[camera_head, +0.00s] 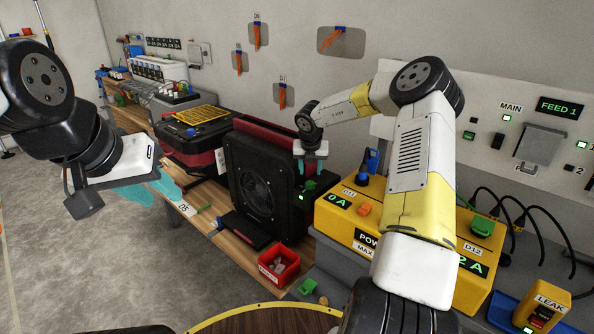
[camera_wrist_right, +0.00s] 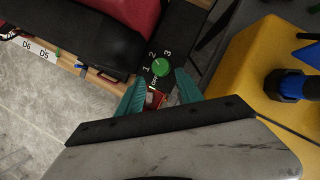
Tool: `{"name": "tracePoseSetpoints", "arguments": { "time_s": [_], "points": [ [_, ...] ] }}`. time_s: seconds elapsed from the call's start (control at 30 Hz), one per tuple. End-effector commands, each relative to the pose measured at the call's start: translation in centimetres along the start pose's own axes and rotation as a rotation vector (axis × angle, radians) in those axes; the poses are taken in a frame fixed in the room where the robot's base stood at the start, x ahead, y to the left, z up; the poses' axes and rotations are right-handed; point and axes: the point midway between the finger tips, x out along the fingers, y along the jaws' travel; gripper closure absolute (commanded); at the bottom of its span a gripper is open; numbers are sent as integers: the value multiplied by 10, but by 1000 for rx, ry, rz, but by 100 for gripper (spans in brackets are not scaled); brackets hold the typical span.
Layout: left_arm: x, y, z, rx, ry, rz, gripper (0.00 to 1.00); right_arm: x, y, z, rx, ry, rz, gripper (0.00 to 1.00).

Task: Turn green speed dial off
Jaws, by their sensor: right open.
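The green speed dial (camera_wrist_right: 160,67) sits on a black control box, with white 1, 2 and 3 around it in the right wrist view. A small label below it is hard to read, and I cannot tell its pointer position. In the head view the green dial (camera_head: 310,186) is beside the black fan unit (camera_head: 262,180). My right gripper (camera_head: 311,168) is open just above it. In the wrist view its teal fingertips (camera_wrist_right: 162,74) stand on either side of the dial's near edge, empty. My left gripper (camera_head: 172,194) is far left, away from the dial; its opening is unclear.
A yellow power unit (camera_head: 335,226) with a blue knob (camera_head: 371,162) stands close to the right of the dial. A red bin (camera_head: 279,264) is on the wooden bench in front. A black and red case (camera_head: 190,150) is behind left. Open floor lies at left.

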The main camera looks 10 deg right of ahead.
Motion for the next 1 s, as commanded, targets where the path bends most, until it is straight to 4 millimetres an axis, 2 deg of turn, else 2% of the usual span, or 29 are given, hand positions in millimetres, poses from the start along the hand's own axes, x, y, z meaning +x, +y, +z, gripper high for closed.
{"name": "tracePoseSetpoints", "arguments": {
  "time_s": [0.3, 0.5, 0.87, 1.0],
  "points": [
    [0, 0, 0, 0, 0, 0, 64, 47, 0, -2, 2, 5, 1, 57],
    [0, 0, 0, 0, 0, 0, 64, 70, 0, -1, 1, 2, 0, 57],
    [0, 0, 0, 0, 0, 0, 64, 76, 0, 0, -1, 0, 0, 57],
    [0, 0, 0, 0, 0, 0, 64, 75, 0, 0, -1, 0, 0, 84]
  ]
}}
